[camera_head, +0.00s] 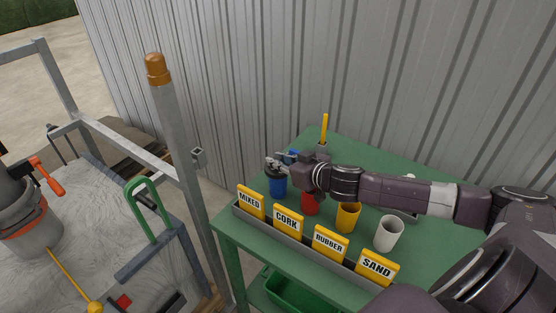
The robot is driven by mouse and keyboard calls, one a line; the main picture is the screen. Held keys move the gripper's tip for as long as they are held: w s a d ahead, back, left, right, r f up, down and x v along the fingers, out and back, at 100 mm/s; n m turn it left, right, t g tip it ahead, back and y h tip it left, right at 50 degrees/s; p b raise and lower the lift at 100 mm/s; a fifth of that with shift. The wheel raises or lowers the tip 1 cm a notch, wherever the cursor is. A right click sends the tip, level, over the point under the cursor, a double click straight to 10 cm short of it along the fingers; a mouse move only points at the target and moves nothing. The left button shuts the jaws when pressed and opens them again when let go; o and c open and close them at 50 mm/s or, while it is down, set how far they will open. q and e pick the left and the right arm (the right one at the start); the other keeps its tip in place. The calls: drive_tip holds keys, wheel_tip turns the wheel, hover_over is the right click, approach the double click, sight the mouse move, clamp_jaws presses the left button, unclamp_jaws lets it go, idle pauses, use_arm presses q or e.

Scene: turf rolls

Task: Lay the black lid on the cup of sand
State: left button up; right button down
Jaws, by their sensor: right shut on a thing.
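My right gripper (283,165) reaches in from the right over the table's far left part. It is shut on a small dark piece, which looks like the black lid (276,172), at the top of the blue cup (278,187). Whether the lid rests on that cup or is just above it is too small to tell. The white cup (389,234) stands open behind the SAND sign (377,266), at the right end of the row. My left gripper is out of view.
A red cup (311,206) and a yellow cup (347,218) stand between the blue and white cups, on the green table (440,238). Signs MIXED, CORK and RUBBER line the front edge. My right forearm crosses above the table. A grey post (183,160) stands left.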

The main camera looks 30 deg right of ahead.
drive_tip(key=shift+f+b, duration=0.3)
drive_tip(key=shift+f, duration=0.3)
drive_tip(key=c, duration=1.8)
unclamp_jaws()
drive_tip(key=shift+r, duration=0.1)
